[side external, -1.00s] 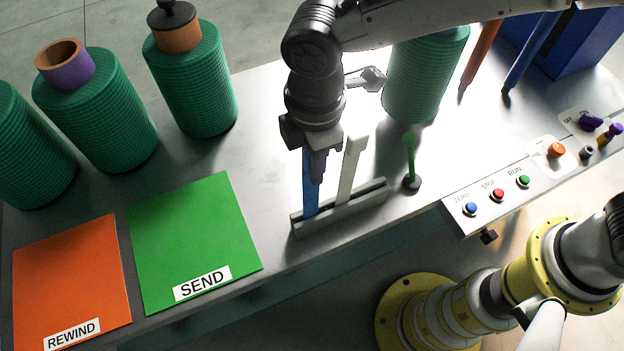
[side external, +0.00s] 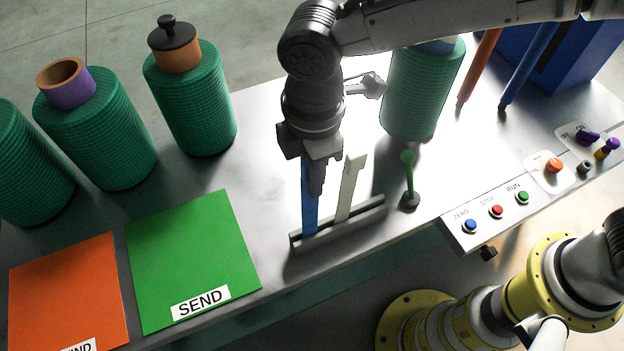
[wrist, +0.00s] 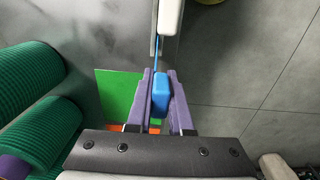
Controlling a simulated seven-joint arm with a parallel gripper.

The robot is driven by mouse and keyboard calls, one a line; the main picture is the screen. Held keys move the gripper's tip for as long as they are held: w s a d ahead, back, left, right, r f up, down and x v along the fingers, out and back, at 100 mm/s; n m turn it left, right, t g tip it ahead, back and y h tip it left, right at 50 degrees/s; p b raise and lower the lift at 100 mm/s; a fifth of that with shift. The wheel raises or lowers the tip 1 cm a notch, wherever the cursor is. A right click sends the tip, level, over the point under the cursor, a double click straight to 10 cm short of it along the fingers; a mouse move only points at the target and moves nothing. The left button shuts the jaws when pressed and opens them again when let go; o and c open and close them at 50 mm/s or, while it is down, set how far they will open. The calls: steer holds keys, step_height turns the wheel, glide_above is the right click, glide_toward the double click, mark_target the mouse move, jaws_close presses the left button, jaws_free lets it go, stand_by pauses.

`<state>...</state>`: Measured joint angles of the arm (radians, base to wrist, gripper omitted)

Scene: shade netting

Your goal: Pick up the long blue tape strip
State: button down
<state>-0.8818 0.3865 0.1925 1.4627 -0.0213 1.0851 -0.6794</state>
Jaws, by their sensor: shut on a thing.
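The long blue tape strip (side external: 309,205) stands upright, with its lower end at the left part of a grey slotted rack (side external: 362,216). Whether its lower end is still inside the slot is hard to tell. My gripper (side external: 316,180) points down and is shut on the strip's upper part. In the wrist view the strip's thick blue end (wrist: 161,95) sits between my two purple fingers. A shorter pale strip (side external: 350,187) stands in the same rack to the right, apart from my gripper.
A green pin (side external: 409,178) stands just right of the rack. A green SEND sheet (side external: 190,255) and an orange sheet (side external: 70,290) lie left. Several green netting rolls (side external: 190,110) stand behind. A button panel (side external: 482,222) is at right.

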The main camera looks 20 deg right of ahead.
steer(key=r, duration=0.5)
steer(key=shift+s+d, duration=0.3)
steer(key=s+d, duration=1.1)
steer(key=d, duration=0.2)
step_height(320, 180, up, 7)
steer(key=shift+w+a+r, duration=0.2)
steer(key=shift+w+a, duration=0.2)
